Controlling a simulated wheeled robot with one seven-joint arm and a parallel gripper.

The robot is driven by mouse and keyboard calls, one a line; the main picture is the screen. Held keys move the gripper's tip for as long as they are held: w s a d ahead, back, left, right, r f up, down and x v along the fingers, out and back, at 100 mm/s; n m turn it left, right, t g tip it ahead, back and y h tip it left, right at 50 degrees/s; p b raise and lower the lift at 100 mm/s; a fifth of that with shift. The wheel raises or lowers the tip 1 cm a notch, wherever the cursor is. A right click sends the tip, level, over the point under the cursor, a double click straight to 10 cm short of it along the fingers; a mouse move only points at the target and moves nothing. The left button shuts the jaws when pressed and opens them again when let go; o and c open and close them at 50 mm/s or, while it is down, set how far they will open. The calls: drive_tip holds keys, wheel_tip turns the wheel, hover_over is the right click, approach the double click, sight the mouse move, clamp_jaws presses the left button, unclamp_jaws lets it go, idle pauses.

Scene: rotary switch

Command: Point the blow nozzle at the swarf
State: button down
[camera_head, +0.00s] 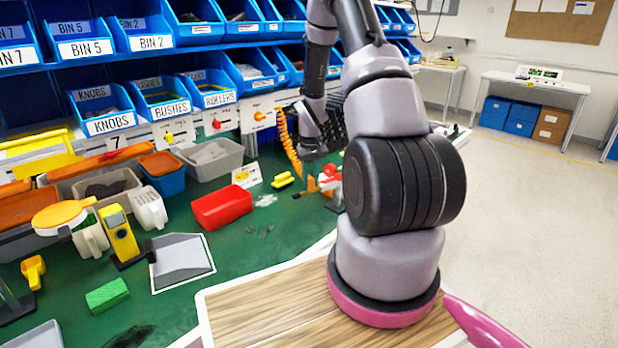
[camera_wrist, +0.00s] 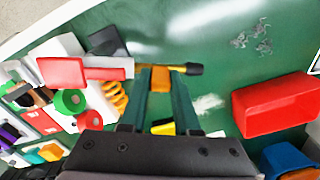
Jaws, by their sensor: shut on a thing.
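My gripper (camera_wrist: 161,80) is shut on the blow nozzle (camera_wrist: 194,69), a thin yellow-orange tool with a black tip. In the wrist view the nozzle lies across the fingertips and its tip points right. Small grey curls of swarf (camera_wrist: 250,38) lie on the green bench top, above and right of the tip and apart from it. A pale scattered patch (camera_wrist: 207,103) lies right of the fingers. In the head view my gripper (camera_head: 318,140) is over the bench behind my arm; its hold is mostly hidden there. Grey swarf (camera_head: 250,235) lies in front of the red bin.
An orange coiled hose (camera_head: 289,145) hangs beside my gripper. A red-handled tool (camera_wrist: 75,72) lies left of my fingers. The green surface around the swarf is mostly clear.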

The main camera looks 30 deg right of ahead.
drive_tip(key=shift+s+n, duration=0.85)
drive_tip(key=shift+n, duration=0.15)
drive_tip(key=c, duration=0.9)
unclamp_jaws()
drive_tip(key=shift+r, duration=0.1)
wheel_tip(320, 180, up, 11)
drive_tip(key=shift+f, duration=0.15)
